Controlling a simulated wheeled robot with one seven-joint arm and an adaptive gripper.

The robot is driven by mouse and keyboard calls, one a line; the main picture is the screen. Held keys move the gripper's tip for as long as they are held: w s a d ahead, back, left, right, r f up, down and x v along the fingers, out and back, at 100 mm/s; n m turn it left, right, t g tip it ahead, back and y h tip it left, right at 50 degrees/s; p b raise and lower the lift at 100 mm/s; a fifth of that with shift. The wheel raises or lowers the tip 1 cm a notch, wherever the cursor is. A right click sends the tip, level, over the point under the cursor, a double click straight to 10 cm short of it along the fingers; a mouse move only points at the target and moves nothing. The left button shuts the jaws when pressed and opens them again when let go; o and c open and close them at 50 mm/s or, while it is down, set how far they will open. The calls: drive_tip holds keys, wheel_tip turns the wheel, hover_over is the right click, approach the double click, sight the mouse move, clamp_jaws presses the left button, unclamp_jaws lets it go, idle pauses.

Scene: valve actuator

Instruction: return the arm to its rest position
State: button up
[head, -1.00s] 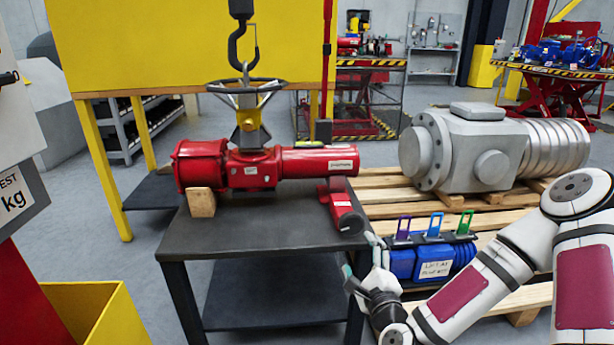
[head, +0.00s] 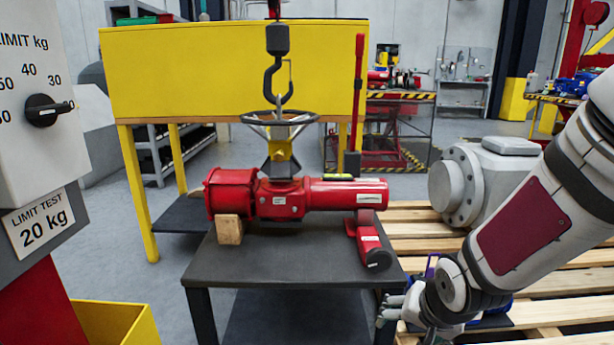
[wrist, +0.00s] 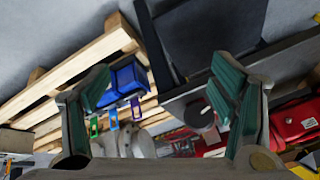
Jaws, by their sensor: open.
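My arm (head: 535,225) reaches in from the right side of the head view and bends down at the elbow. My gripper (head: 388,312) hangs low beside the right front edge of the dark table (head: 290,268). In the wrist view my gripper (wrist: 158,88) shows two green-padded fingers spread wide apart, with nothing between them. The red valve actuator (head: 285,198), with a handwheel (head: 280,118) on top, lies on the table, apart from my gripper. My forearm and hand hide most of the blue case, which shows in the wrist view (wrist: 124,82).
A wooden pallet (head: 560,268) with a grey valve body (head: 462,185) is behind my arm. A crane hook (head: 278,80) hangs over the handwheel. A panel marked LIMIT kg (head: 30,90) and a yellow bin (head: 120,322) stand left. Grey floor is open left of the table.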

drive_tip(key=s+r+n+g, duration=0.2)
drive_tip(key=s+r, duration=0.3)
drive_tip(key=s, duration=0.5)
drive_tip(key=s+r+n+g+p, duration=0.1)
drive_tip(key=s+r+g, duration=0.1)
drive_tip(key=s+r, duration=0.5)
drive_tip(key=s+r+n+g, duration=0.1)
drive_tip(key=s+r+n, duration=0.15)
drive_tip(key=s, duration=0.95)
wheel_tip(320, 180, up, 36)
drive_tip(key=t+p, duration=0.3)
drive_tip(key=p, duration=3.1)
drive_tip(key=shift+r+t, duration=0.15)
drive_tip(key=shift+t, duration=0.15)
drive_tip(key=shift+w, duration=0.1)
drive_tip(key=shift+c, duration=0.4)
